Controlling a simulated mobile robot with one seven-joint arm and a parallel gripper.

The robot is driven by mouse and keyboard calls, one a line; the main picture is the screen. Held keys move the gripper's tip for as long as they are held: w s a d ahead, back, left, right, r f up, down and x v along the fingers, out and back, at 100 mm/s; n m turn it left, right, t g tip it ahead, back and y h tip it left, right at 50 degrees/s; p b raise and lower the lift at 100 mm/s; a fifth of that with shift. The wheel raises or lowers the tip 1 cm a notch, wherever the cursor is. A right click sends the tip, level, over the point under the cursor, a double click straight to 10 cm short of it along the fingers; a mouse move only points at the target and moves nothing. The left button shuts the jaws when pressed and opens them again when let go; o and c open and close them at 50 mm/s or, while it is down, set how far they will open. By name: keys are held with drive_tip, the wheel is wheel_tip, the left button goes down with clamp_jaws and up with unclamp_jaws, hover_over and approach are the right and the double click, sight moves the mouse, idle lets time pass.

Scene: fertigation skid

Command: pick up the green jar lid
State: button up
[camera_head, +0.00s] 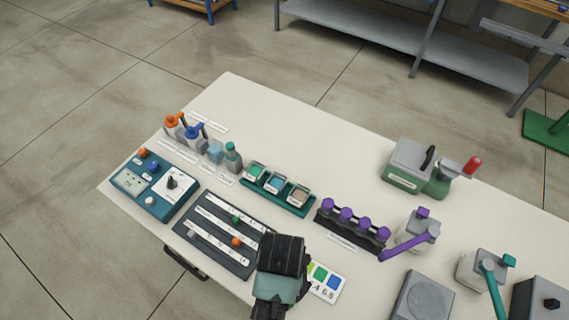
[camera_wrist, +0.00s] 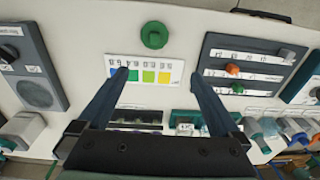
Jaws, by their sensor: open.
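The green jar lid (camera_wrist: 154,35) is a round green disc with a raised middle. It lies on the white table near its front edge, just beyond the colour chart card in the wrist view. My gripper (camera_wrist: 160,76) is open and empty, its two dark fingers spread wide above the card. The lid shows ahead of the fingertips, roughly centred between them and not touched. In the head view my gripper (camera_head: 276,300) is seen from behind, its fingertips cannot be made out, and I do not see the lid there.
The colour chart card (camera_wrist: 145,71) lies beside the lid. A dark slider panel (camera_wrist: 250,64) is to its right, and a grey box with a round plate (camera_wrist: 36,93) to its left. A rack of purple-topped parts (camera_head: 352,226) stands farther back. The table's rear middle (camera_head: 300,150) is clear.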

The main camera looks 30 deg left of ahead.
drive_tip(key=shift+g, duration=0.4)
drive_tip(key=f, duration=0.2)
drive_tip(key=s+f, duration=0.1)
drive_tip(key=f, duration=0.2)
drive_tip(key=s+f, duration=0.1)
drive_tip(key=f, duration=0.1)
drive_tip(key=shift+d+f, duration=0.2)
drive_tip(key=shift+f, duration=0.2)
drive_tip(key=shift+w+d+f, duration=0.15)
drive_tip(key=shift+f, duration=1.35)
drive_tip(key=shift+w+d+f, duration=0.1)
drive_tip(key=shift+w+f, duration=0.05)
drive_tip(key=shift+f, duration=1.3)
drive_tip(key=c, duration=1.3)
